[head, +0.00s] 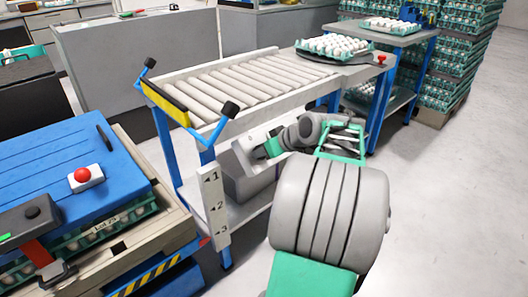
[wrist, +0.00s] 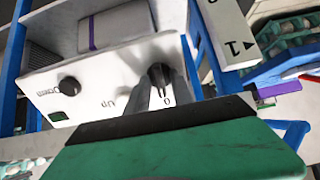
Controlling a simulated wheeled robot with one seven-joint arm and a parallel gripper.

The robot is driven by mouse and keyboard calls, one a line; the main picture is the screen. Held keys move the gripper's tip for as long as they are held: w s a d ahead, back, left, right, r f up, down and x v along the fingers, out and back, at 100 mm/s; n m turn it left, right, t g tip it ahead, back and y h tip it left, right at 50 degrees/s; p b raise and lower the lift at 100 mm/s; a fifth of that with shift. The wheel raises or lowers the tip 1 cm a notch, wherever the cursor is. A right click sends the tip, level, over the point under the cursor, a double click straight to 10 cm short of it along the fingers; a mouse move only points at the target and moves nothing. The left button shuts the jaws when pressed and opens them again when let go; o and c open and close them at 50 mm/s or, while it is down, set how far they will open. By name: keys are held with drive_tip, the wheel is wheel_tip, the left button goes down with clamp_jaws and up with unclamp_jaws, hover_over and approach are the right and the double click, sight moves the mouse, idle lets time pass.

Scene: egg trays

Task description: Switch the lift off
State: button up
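The lift's white control box (wrist: 110,85) shows upside down in the wrist view. It has a round black knob (wrist: 69,85) by the word "Down", a label "Up", a small green display or lamp (wrist: 62,116), and a black rotary switch (wrist: 157,72) by a "0" mark. My gripper (wrist: 163,82) is at this switch, with its grey fingers close on either side. Whether they press on it, and which way the switch points, I cannot tell. In the head view my gripper (head: 268,148) reaches to the box under the roller conveyor (head: 240,85); the switch is hidden there.
A white strip numbered 1 to 3 (head: 214,206) stands left of my arm. A blue machine with a red button (head: 83,175) is at the left. An egg tray (head: 334,48) sits at the conveyor's far end. The floor at the right is clear.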

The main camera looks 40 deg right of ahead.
drive_tip(key=p+v, duration=0.4)
drive_tip(key=v, duration=0.4)
drive_tip(key=shift+s, duration=0.25)
drive_tip(key=shift+r, duration=0.1)
drive_tip(key=w+a+r+g+y+p, duration=0.1)
drive_tip(key=w+a+r+g+p, duration=0.2)
drive_tip(key=a+r+p, duration=1.2)
drive_tip(key=s+a+r+g+p, duration=0.1)
drive_tip(key=s+a+r+p, duration=0.4)
drive_tip(key=a+p, duration=0.3)
drive_tip(key=s+a+r+g+h+p, duration=0.1)
drive_tip(key=s+a+r+g+p, duration=0.1)
drive_tip(key=s+a+r+p, duration=0.3)
drive_tip(key=a+p, duration=0.3)
drive_tip(key=p, duration=0.2)
